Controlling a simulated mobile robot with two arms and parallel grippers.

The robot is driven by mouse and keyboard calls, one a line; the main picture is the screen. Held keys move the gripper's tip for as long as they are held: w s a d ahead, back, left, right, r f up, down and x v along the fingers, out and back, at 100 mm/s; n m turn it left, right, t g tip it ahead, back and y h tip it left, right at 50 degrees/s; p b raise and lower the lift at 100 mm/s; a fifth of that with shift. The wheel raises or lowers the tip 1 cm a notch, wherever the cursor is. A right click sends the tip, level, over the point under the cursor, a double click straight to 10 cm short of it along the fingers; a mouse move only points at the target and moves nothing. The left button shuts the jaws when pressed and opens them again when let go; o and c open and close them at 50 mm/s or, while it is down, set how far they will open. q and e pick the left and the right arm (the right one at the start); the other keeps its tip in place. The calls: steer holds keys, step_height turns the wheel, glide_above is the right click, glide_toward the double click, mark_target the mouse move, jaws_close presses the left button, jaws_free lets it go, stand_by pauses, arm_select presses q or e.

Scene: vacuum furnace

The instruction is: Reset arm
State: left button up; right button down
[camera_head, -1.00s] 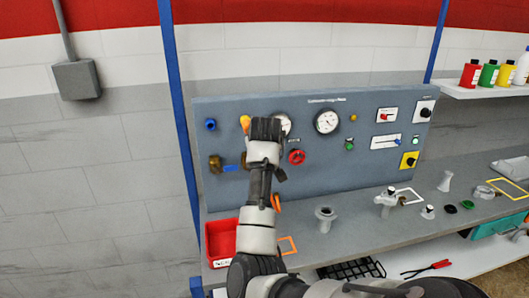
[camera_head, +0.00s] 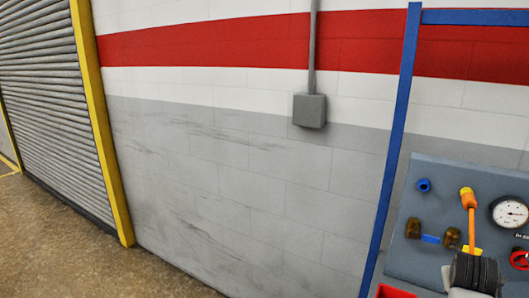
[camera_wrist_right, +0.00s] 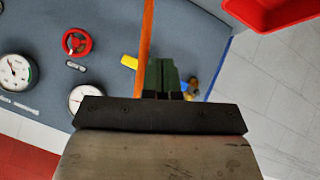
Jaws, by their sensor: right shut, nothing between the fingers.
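The black end of my right arm (camera_head: 475,272) stands at the lower right of the head view, in front of the grey-blue panel (camera_head: 410,225). In the right wrist view my right gripper (camera_wrist_right: 165,78) has its green fingers shut together with nothing between them. An orange lever (camera_head: 469,205) on the panel rises just above the wrist. In the right wrist view, the orange lever (camera_wrist_right: 146,40) runs close beside the fingers; whether they touch it I cannot tell. My left gripper is not in view.
A gauge (camera_head: 511,213), a red handwheel (camera_head: 519,259), a brass valve (camera_head: 414,228) and a blue fitting (camera_head: 423,185) are on the panel. A red bin (camera_head: 395,291) is at the bottom edge. A blue post (camera_head: 390,170) stands left of the panel. Open floor (camera_head: 70,250) lies at left.

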steer(key=s+a+f+n+y, duration=0.3)
steer(key=s+a+f+n, duration=0.1)
steer(key=s+a+f, duration=0.9)
steer(key=s+a+f+n+g+y, duration=0.1)
steer(key=s+a+f+g+y, duration=0.2)
steer(key=s+a, duration=1.1)
step_height(320, 180, down, 28)
steer(key=s+d+g+b, duration=0.1)
steer(key=s, duration=0.2)
steer(key=s+d+f+g, duration=0.1)
steer(key=s+d+f, duration=0.2)
steer(key=s+f, duration=1.1)
steer(key=shift+s+f+n+g+y+b, duration=0.3)
steer(key=shift+s+n+b, duration=0.1)
steer(key=shift+s, duration=0.1)
steer(key=shift+d, duration=0.1)
